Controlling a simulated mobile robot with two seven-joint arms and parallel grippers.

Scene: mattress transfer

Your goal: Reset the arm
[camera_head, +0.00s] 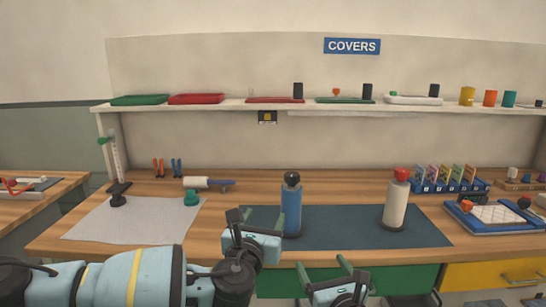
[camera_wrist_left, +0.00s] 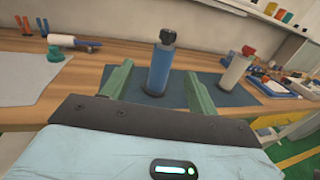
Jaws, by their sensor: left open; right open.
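My left gripper (camera_head: 256,218) is at the front edge of the workbench in the head view, just left of a blue bottle with a dark round cap (camera_head: 291,210). Its jaws are apart and empty; in the left wrist view (camera_wrist_left: 158,88) the blue bottle (camera_wrist_left: 161,66) shows between the green fingers, beyond them. My right gripper (camera_head: 324,266) is low at the front of the bench, also open with nothing between its fingers. The left forearm (camera_head: 130,275) lies across the bottom left of the head view.
The blue bottle and a white bottle with a red cap (camera_head: 396,203) stand on a dark mat (camera_head: 340,228). A pale grey mat (camera_head: 120,225) lies left. A blue tray (camera_head: 470,222) is at right. A shelf (camera_head: 220,105) with covers runs behind. Green drawers (camera_head: 400,280) are below the bench.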

